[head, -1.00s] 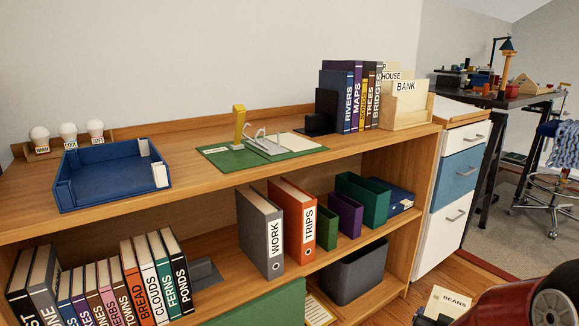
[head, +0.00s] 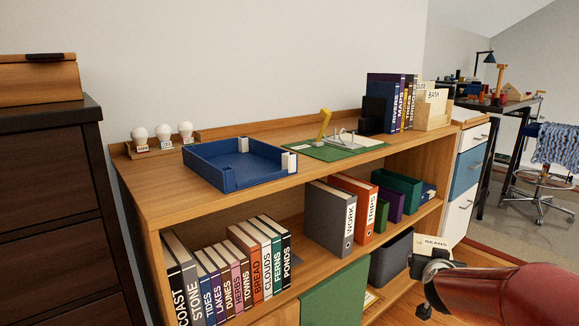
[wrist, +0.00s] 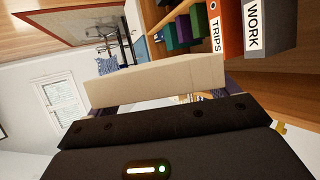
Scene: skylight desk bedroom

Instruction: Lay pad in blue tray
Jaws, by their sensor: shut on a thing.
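The blue tray (head: 262,178) sits on top of the wooden shelf unit, left of its middle, and looks empty. A cream pad marked BEANS (head: 436,241) is held in my gripper (head: 430,266) at the lower right, in front of the shelf and well right of the tray. In the wrist view the pad's cream edge (wrist: 155,80) lies across my gripper (wrist: 165,101), which is shut on it. The fingertips are partly hidden.
Three white bulbs on a wooden holder (head: 152,148) stand left of the tray. A green board with a clip and yellow handle (head: 345,150) lies to its right, then upright books (head: 395,100). A dark dresser (head: 50,210) is at the left. The shelf top has bare room around the tray.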

